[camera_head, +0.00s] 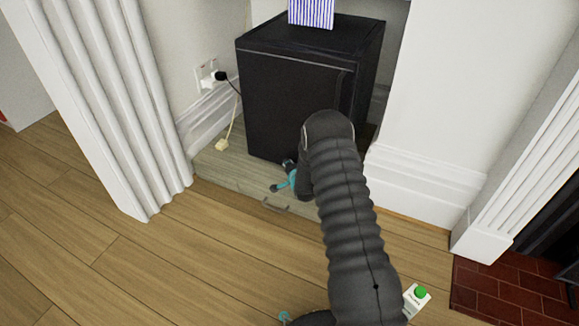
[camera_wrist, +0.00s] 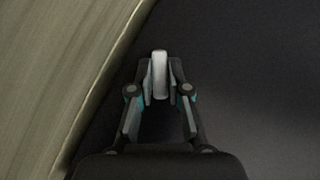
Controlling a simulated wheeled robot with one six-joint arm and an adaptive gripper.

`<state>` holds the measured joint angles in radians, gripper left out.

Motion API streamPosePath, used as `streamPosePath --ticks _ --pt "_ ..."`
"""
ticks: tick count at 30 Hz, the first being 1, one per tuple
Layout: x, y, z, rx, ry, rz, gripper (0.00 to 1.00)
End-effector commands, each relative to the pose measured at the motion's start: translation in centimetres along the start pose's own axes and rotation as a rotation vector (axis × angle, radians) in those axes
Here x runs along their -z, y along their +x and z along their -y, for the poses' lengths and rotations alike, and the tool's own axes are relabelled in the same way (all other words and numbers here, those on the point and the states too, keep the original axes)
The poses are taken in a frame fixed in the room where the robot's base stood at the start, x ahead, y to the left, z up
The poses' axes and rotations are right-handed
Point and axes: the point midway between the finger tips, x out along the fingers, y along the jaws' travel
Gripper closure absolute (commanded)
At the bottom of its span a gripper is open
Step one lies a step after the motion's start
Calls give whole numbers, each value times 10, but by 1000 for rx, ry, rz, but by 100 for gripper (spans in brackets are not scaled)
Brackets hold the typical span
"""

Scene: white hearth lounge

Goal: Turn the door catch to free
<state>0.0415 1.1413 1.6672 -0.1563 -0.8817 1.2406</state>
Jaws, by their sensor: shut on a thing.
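The black cabinet-like box (camera_head: 290,100) with a front door stands in the white alcove. The door catch (camera_wrist: 160,68) is a small pale grey upright piece against the dark door face in the wrist view. My gripper (camera_wrist: 160,82) is shut on it, with one finger on each side. In the head view my gripper (camera_head: 287,180) shows in part as teal and dark pieces at the low front of the box. My arm hides the rest of the gripper and the catch there. The catch looks lengthwise in line with the fingers.
The box stands on a low wooden platform (camera_head: 225,168) with a small handle (camera_head: 275,206) at its front. A wall socket (camera_head: 207,77) with a black plug and a loose cream plug (camera_head: 222,145) are left. A white block with a green button (camera_head: 420,293) lies right.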

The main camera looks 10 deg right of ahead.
Motion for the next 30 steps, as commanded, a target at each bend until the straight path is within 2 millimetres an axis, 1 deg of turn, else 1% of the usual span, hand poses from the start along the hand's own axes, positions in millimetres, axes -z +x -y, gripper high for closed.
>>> streamPosePath --ticks 9,30 --pt "0 0 3 -203 -200 0 100" --pt "0 -1 10 -512 -504 2 100"
